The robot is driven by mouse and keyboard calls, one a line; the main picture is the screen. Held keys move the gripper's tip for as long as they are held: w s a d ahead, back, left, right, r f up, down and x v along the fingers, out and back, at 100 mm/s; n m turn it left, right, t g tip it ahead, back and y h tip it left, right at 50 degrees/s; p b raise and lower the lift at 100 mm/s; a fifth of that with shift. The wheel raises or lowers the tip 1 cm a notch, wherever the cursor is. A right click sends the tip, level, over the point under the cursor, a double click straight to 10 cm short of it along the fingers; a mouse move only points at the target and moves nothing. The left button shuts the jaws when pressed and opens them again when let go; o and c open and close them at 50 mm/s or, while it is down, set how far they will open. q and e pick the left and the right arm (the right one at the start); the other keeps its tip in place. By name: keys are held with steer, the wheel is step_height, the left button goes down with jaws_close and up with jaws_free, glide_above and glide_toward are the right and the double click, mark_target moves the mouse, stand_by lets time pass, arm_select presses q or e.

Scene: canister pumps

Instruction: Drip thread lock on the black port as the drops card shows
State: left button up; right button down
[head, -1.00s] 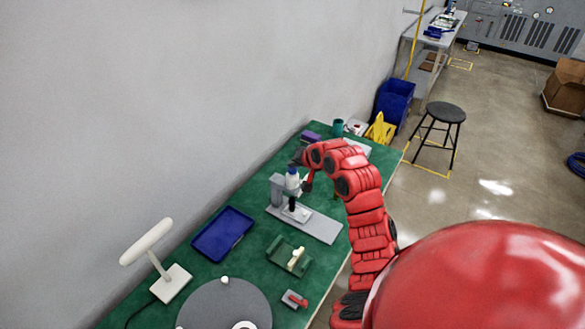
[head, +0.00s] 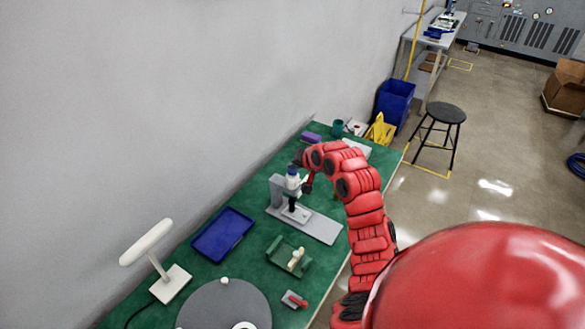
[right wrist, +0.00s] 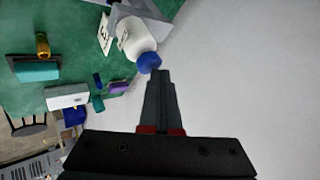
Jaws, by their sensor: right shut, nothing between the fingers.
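A white bottle with a blue cap (head: 292,173) sits in a grey stand (head: 277,192) on the bench. Below it is a dark upright piece (head: 293,206), probably the black port, on the stand's grey base. My right gripper (head: 305,187) is just right of the bottle, partly hidden by my arm. In the right wrist view my right gripper (right wrist: 161,74) is shut and empty, its tips close to the blue cap (right wrist: 148,62) of the white bottle (right wrist: 136,38). I cannot tell whether they touch. A white marked card (right wrist: 104,34) shows beside the bottle; its marks are unclear. My left gripper is not in view.
On the green bench (head: 258,231) are a blue tray (head: 223,233), a green holder with a pale part (head: 291,256), a grey disc (head: 225,306), a white lamp (head: 172,283) and a small red-handled item (head: 294,300). A purple item (head: 311,138) and a teal cup (head: 338,127) stand at the back.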

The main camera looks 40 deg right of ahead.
mark_target(294, 172)
steer(key=shift+r+p, duration=0.35)
steer(key=shift+r, duration=0.55)
steer(key=shift+r+p, duration=1.15)
steer(key=shift+r, duration=1.3)
stand_by(0.4)
step_height(294, 172, up, 4)
steer(key=shift+f+p, duration=0.1)
steer(key=shift+p, duration=0.65)
steer(key=shift+f+b, duration=1.65)
steer(key=shift+f, duration=2.75)
